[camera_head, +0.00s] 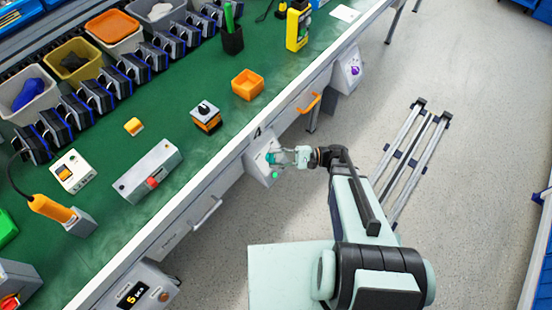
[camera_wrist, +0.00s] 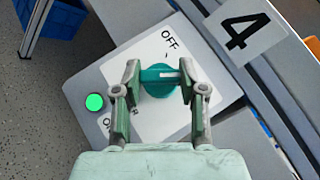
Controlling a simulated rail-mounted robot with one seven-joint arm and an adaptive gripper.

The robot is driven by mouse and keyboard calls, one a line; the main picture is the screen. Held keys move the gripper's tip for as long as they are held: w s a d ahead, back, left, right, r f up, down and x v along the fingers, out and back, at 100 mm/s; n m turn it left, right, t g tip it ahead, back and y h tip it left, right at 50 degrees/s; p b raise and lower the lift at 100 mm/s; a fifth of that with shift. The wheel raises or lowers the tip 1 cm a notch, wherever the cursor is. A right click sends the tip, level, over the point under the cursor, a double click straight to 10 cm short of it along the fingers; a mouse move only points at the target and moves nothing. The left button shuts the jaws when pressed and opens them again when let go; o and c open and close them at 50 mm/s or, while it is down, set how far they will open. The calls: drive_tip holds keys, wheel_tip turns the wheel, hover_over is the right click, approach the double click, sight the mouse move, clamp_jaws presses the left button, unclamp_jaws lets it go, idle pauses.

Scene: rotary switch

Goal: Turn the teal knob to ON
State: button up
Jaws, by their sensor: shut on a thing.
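The teal knob (camera_wrist: 158,80) sits on a white panel (camera_wrist: 160,47) on the front of the bench. The label OFF shows near the top of the panel in the wrist view. Another label beside the green light is mostly hidden, with an O visible. The knob's pale mark points right in the wrist view. My gripper (camera_wrist: 159,78) is shut on the knob, one finger on each side. In the head view my gripper (camera_head: 287,157) reaches the panel from the right, and the knob (camera_head: 271,158) shows at its tips.
A lit green light (camera_wrist: 94,102) sits beside the knob. A card with the number 4 (camera_wrist: 243,27) is above the panel. An orange handle (camera_head: 309,103) and a purple-knob box (camera_head: 351,70) are farther along the bench front. The floor to the right is mostly clear.

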drive_tip(key=shift+f+m+t+y+b, duration=0.15)
drive_tip(key=shift+m+t+y+b, duration=0.4)
drive_tip(key=shift+m+t, duration=0.95)
drive_tip(key=shift+m, duration=0.4)
drive_tip(key=o, duration=1.2)
drive_tip(key=shift+c, duration=0.2)
drive_tip(key=v, duration=1.2)
drive_tip(key=shift+f, duration=0.1)
